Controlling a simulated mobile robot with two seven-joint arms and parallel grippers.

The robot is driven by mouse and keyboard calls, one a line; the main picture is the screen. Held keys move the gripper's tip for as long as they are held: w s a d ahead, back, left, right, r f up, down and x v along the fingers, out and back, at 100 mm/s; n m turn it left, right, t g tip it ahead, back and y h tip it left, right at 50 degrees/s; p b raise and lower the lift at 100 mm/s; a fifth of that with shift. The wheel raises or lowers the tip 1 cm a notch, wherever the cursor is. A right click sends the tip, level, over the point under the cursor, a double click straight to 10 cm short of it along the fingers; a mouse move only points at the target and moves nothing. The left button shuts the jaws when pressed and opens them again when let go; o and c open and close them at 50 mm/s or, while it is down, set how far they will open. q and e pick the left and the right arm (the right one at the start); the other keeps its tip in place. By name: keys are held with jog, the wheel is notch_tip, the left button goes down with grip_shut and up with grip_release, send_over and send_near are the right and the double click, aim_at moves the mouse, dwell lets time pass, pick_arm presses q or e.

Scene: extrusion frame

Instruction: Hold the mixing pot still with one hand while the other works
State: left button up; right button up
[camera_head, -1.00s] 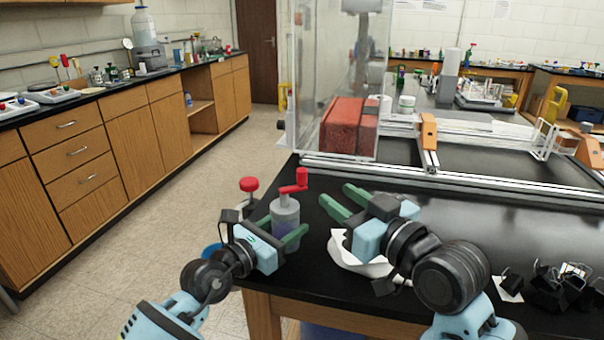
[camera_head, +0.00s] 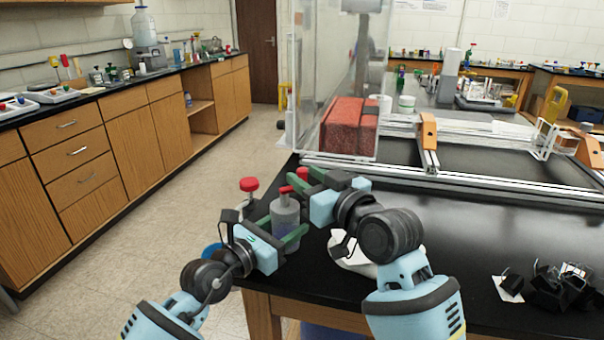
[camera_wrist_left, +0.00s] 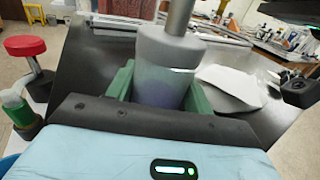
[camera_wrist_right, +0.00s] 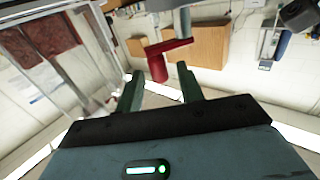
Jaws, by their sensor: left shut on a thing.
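The grey mixing pot (camera_head: 285,222) stands upright at the near left corner of the black table. My left gripper (camera_head: 281,232) is shut on the pot's body; in the left wrist view its green fingers flank the pot (camera_wrist_left: 165,78). A red crank (camera_head: 301,174) sits on top of the pot, partly hidden by my right gripper (camera_head: 294,187). The right fingers are apart at the crank. In the right wrist view the crank's red grip (camera_wrist_right: 157,68) shows just past and between the fingertips, with no visible clamping.
A red-topped item (camera_head: 249,185) stands left of the pot. A crumpled white sheet (camera_head: 352,258) lies under my right arm. Black clips (camera_head: 560,290) lie at the right. A clear panel and red block (camera_head: 348,128) stand behind. The table's middle is clear.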

jog(key=shift+x, duration=1.1)
grip_shut()
